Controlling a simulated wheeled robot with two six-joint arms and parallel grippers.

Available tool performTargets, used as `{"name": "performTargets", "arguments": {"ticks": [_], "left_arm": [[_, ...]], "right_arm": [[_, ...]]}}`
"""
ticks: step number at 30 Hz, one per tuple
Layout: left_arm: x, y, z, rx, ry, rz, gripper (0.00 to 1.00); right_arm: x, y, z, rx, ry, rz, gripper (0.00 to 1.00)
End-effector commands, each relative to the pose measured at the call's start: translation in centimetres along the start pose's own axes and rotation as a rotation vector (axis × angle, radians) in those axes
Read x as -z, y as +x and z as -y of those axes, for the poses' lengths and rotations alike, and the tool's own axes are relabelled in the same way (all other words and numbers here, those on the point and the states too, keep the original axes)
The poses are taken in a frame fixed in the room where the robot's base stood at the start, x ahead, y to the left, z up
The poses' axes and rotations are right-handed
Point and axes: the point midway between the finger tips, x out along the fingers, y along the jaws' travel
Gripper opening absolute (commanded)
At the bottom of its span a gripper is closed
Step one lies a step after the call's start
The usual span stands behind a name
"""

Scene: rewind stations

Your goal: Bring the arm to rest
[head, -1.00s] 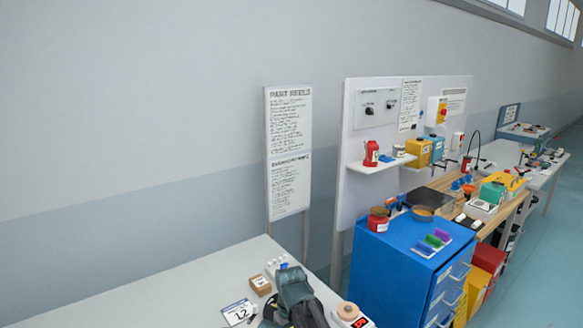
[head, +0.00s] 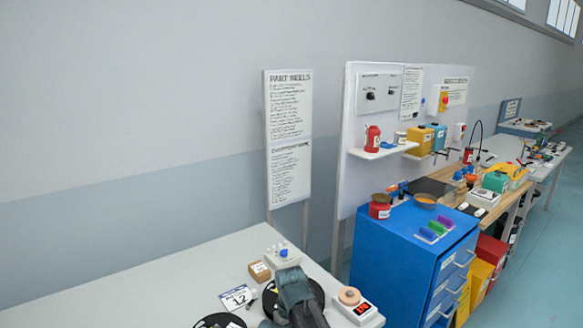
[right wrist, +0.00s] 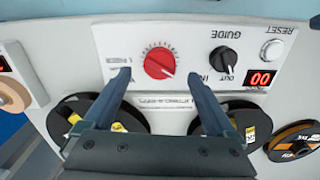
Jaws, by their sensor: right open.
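My right gripper (right wrist: 160,74) is open and empty in the right wrist view. Its two dark blue fingers stand apart in front of a white control panel. A red knob (right wrist: 160,62) shows between the fingertips; I cannot tell whether they touch the panel. In the head view my dark right arm (head: 293,292) reaches in from the bottom over the white bench, and its fingertips are hidden. My left gripper is in neither current view.
The panel has a black guide switch (right wrist: 223,58), a reset button (right wrist: 272,50) and a red display (right wrist: 260,78). Black reels lie beside my fingers. On the bench are a numbered card (head: 237,297), a small box (head: 259,271) and a scale (head: 360,310). A blue cabinet (head: 390,258) stands right.

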Motion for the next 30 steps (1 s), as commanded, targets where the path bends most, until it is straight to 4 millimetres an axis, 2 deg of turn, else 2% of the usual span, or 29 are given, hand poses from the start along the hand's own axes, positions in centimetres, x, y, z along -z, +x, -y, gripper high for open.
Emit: {"name": "performTargets", "arguments": {"ticks": [1,10,13,30], "left_arm": [[0.1,1.4,-0.1,0.0,0.0,0.0,0.89],[0.3,5.3,-0.5,0.0,0.0,0.0,0.89],[0.3,4.5,-0.4,0.0,0.0,0.0,0.89],[0.3,4.5,-0.4,0.0,0.0,0.0,0.89]], "right_arm": [[0.0,1.4,0.0,0.0,0.0,0.0,0.91],[0.0,5.3,0.0,0.0,0.0,0.0,0.91],[0.0,4.5,0.0,0.0,0.095,0.0,0.91],[0.0,4.5,0.1,0.0,0.63,0.0,0.91]]}}
